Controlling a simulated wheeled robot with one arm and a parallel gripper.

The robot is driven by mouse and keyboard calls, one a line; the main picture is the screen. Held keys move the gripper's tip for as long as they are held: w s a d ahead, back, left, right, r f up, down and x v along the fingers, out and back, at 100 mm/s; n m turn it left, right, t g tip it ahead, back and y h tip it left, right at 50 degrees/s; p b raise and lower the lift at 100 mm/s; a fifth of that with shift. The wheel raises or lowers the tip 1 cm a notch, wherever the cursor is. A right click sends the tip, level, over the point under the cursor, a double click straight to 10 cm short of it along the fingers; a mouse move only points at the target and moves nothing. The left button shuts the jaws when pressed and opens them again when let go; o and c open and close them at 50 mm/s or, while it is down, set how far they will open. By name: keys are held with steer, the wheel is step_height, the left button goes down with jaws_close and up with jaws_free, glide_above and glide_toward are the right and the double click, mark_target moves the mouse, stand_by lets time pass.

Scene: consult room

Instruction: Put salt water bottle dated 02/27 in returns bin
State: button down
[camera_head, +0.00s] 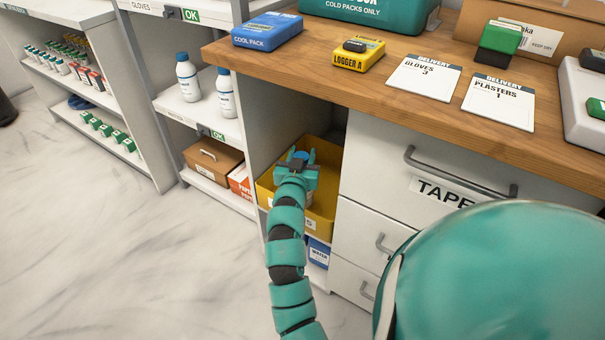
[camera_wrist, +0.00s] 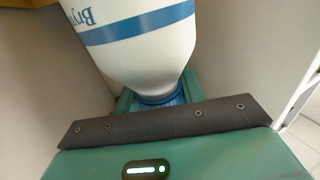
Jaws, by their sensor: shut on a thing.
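My gripper (camera_head: 298,162) is at the yellow bin (camera_head: 324,222) on the shelf under the wooden counter, over its opening. It is shut on a white bottle (camera_wrist: 140,55) with a blue band and a blue cap, seen large in the wrist view with the cap end toward the gripper. Only part of the bottle's lettering shows there, and no date is readable. In the head view my gripper and arm hide most of the bottle. Part of a label shows on the bin's front, mostly covered by my arm.
Two similar white bottles (camera_head: 188,78) stand on the shelf to the left. A cabinet with drawers (camera_head: 388,170) is right of the bin. The wooden counter (camera_head: 330,82) overhangs the bin and carries a cool pack (camera_head: 267,31) and a yellow logger (camera_head: 358,54).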

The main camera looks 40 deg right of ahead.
steer(key=shift+f+b, duration=0.95)
steer(key=shift+f, duration=1.75)
steer(key=c, duration=0.9)
jaws_free()
steer(key=shift+o, duration=0.2)
